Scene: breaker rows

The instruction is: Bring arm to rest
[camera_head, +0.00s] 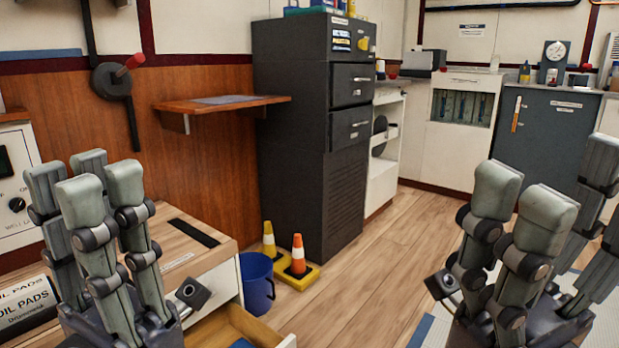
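My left gripper (88,186) stands upright at the lower left, its grey padded fingers pointing up and spread apart. It is open and holds nothing. It is in front of a wooden-topped drawer unit (185,240) and hides part of it. My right gripper (545,200) stands upright at the lower right, also with its fingers spread, open and empty. It hides part of the floor and of the grey cabinet (546,135) behind it. The lower parts of both arms are cut off by the frame's bottom edge.
An open drawer (240,325) juts out beside my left gripper. A tall dark cabinet (295,140) and a wall shelf (222,104) are behind.

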